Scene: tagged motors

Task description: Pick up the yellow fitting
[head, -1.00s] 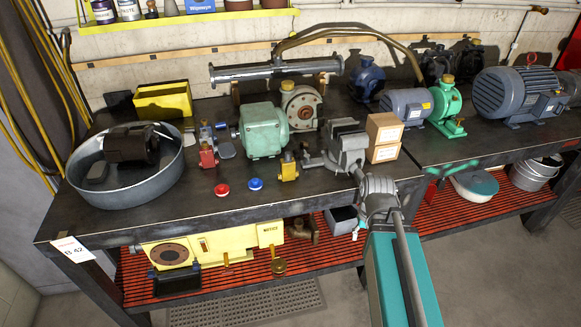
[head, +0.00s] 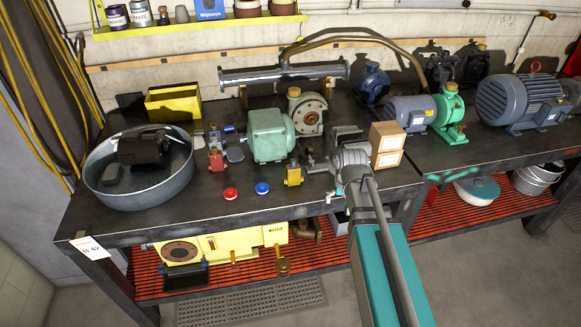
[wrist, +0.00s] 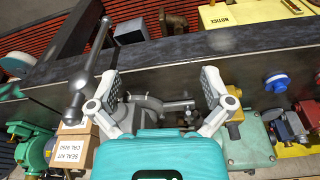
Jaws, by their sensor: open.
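The yellow fitting (head: 293,174) stands upright on the bench, in front of the green motor (head: 268,137) and left of the grey vise (head: 346,142). In the wrist view the yellow fitting (wrist: 236,106) shows just beyond the right finger, partly hidden by it. My gripper (wrist: 160,84) is open with nothing between its fingers. It is above the front edge of the bench, with the vise (wrist: 145,106) behind and between the fingers. In the head view my gripper (head: 353,180) overlaps the vise, right of the fitting; its fingers are hard to make out.
Cardboard boxes (head: 386,144) stand right of the vise. A red button (head: 231,194) and a blue button (head: 262,188) lie left of the fitting near the bench edge.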

